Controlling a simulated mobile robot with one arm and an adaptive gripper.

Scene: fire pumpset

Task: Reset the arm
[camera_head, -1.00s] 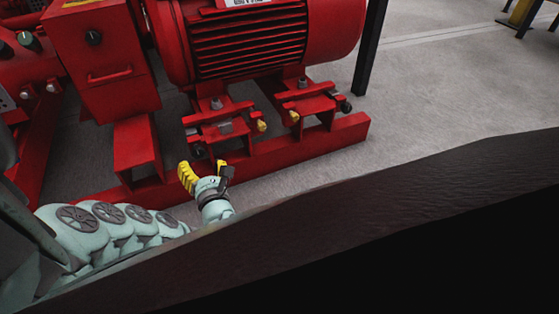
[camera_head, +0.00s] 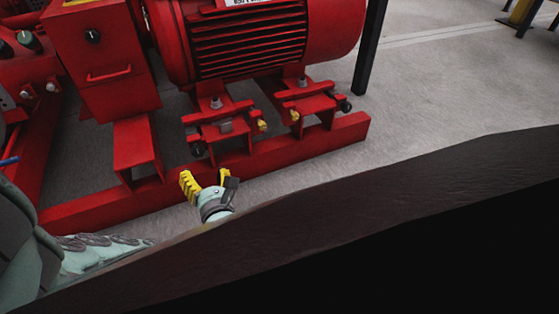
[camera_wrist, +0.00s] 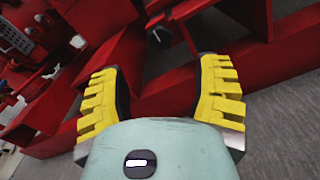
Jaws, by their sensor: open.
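My gripper (camera_head: 206,184) shows in the head view low in front of the red base frame, with its yellow ridged fingers pointing up toward the pumpset. In the wrist view the two yellow fingers of my gripper (camera_wrist: 160,92) stand wide apart with nothing between them. The red base frame (camera_head: 277,154) of the pumpset lies just beyond the fingers; I cannot tell the exact gap. Much of my arm is hidden behind the dark edge across the bottom of the head view.
A red motor (camera_head: 250,45) stands on the frame, with a red control box (camera_head: 102,65) to its left. A dark post (camera_head: 370,45) stands right of the motor. Grey floor (camera_head: 440,95) is open on the right. A dark brown surface (camera_head: 400,190) crosses the foreground.

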